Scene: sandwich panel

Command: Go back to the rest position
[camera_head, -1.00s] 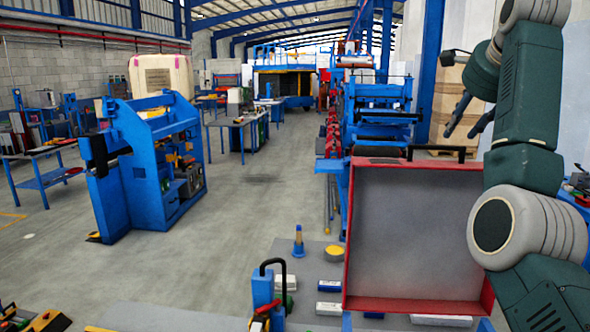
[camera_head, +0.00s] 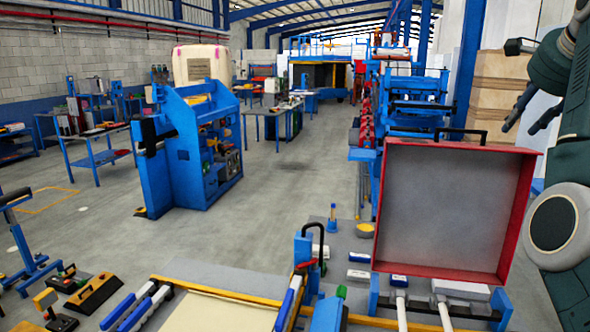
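My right gripper (camera_head: 519,130) is at the upper right of the head view, on my dark green arm at the right edge. Its two dark fingers are spread apart with nothing between them. It is in the air, above and to the right of an upright red-framed grey panel box (camera_head: 450,210) with a black handle on top. My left gripper is not in view.
A workbench with a cream panel (camera_head: 220,314), blue-and-white tools and a yellow edge strip fills the front. A blue machine (camera_head: 190,150) stands left of centre. Stacked wooden boxes (camera_head: 500,95) stand behind the gripper. The floor between the blue machine and bench is clear.

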